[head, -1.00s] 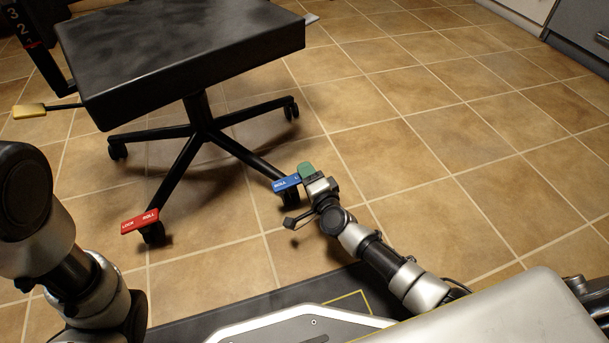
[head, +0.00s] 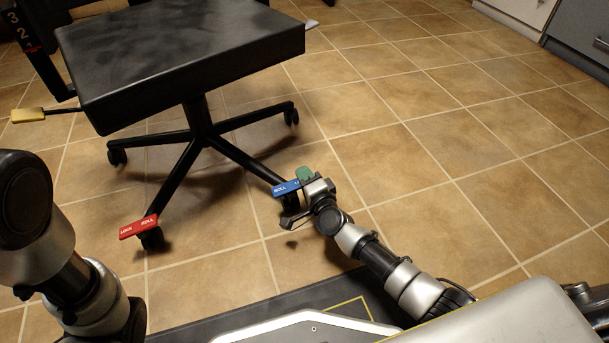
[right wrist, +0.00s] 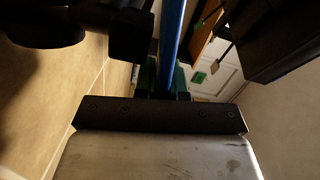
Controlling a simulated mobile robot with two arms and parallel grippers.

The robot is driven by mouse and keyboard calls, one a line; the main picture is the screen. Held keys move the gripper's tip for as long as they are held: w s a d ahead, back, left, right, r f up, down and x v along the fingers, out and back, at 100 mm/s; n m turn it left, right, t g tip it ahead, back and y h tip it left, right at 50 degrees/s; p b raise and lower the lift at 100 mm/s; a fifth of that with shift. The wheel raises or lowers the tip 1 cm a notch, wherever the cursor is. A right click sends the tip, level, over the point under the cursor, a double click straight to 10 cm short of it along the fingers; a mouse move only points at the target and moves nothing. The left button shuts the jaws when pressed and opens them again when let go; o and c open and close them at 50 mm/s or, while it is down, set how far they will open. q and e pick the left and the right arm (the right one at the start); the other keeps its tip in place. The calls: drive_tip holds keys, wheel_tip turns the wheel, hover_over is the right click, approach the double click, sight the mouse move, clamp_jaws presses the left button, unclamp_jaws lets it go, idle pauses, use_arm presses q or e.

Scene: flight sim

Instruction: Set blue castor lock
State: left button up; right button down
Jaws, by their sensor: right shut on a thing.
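The blue castor lock (head: 284,188) is a flat blue lever marked ROLL at its left end, with part of an L near its right end. It sits on a castor at the near right of the black stool's star base. My right gripper (head: 305,177), with green fingertips, is shut on the lever's right end and covers the rest of the marking. In the right wrist view the blue lever (right wrist: 173,35) runs edge-on between the green fingers (right wrist: 162,80). My left arm shows at the left of the head view, but its gripper is out of the picture.
A red castor lock (head: 138,228) marked LOCK and ROLL sits on the near left castor. The black stool seat (head: 185,55) overhangs the base, with a yellow-tipped lever (head: 28,115) at its left. Tiled floor (head: 450,150) is open to the right.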

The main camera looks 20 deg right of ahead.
drive_tip(key=shift+f+m+t, duration=0.15)
drive_tip(key=shift+f+m, duration=0.3)
drive_tip(key=shift+m, duration=0.7)
drive_tip(key=shift+f+m+t, duration=0.15)
drive_tip(key=shift+f+m, duration=0.25)
drive_tip(key=shift+m, duration=0.75)
drive_tip(key=c, duration=1.2)
unclamp_jaws()
